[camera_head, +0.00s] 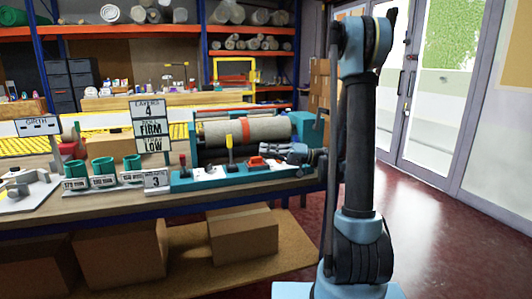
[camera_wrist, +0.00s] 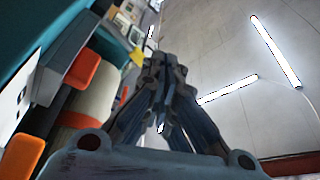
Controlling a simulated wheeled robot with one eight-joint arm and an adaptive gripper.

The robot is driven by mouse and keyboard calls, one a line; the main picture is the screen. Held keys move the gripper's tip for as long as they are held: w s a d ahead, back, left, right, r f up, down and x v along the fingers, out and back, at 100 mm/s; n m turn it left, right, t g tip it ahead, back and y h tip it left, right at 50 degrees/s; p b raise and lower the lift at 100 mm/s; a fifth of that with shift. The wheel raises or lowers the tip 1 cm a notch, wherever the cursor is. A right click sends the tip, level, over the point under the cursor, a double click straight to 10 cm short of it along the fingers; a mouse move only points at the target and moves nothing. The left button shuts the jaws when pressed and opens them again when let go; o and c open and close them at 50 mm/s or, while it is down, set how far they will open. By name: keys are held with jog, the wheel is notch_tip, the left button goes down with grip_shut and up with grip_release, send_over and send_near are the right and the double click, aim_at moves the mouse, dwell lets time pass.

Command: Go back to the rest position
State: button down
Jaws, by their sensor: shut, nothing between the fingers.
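My arm stands at the right of the head view and bends back toward the bench. My gripper (camera_head: 292,148) is near the right end of the teal machine (camera_head: 185,183), in front of the rolled rug (camera_head: 222,133). In the wrist view my gripper (camera_wrist: 165,65) has its fingers together with nothing between them, pointing up toward the ceiling. The rug roll (camera_wrist: 92,98), with an orange-red band around it, lies to the left of the fingers there. I cannot tell from the head view whether the fingers touch the machine.
The workbench (camera_head: 95,205) also carries green cups (camera_head: 103,167), a sign stack (camera_head: 149,126) and a grey stand (camera_head: 28,188) at left. Cardboard boxes (camera_head: 240,235) sit below. Shelves with rolls (camera_head: 240,42) are behind. Red floor (camera_head: 440,215) is clear at right, by glass doors.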

dwell(0.3)
jog(key=s+d+f+m+t+h, duration=0.2)
jog(key=s+d+f+m+h, duration=0.25)
jog(key=s+f+h, duration=0.5)
jog(key=s+d+f+m+h, duration=0.1)
jog(key=s+d+f+h, duration=0.2)
jog(key=s+d+h, duration=0.2)
jog(key=s+d+f+t+h, duration=0.1)
jog(key=s+d+f+h, duration=0.3)
jog(key=s+d, duration=0.5)
jog(key=d+h, duration=0.1)
jog(key=d, duration=0.3)
jog(key=shift+s+d+m+t, duration=0.3)
jog(key=shift+m, duration=0.05)
jog(key=shift+h, duration=0.25)
jog(key=shift+w+f, duration=0.25)
jog(key=shift+w, duration=0.15)
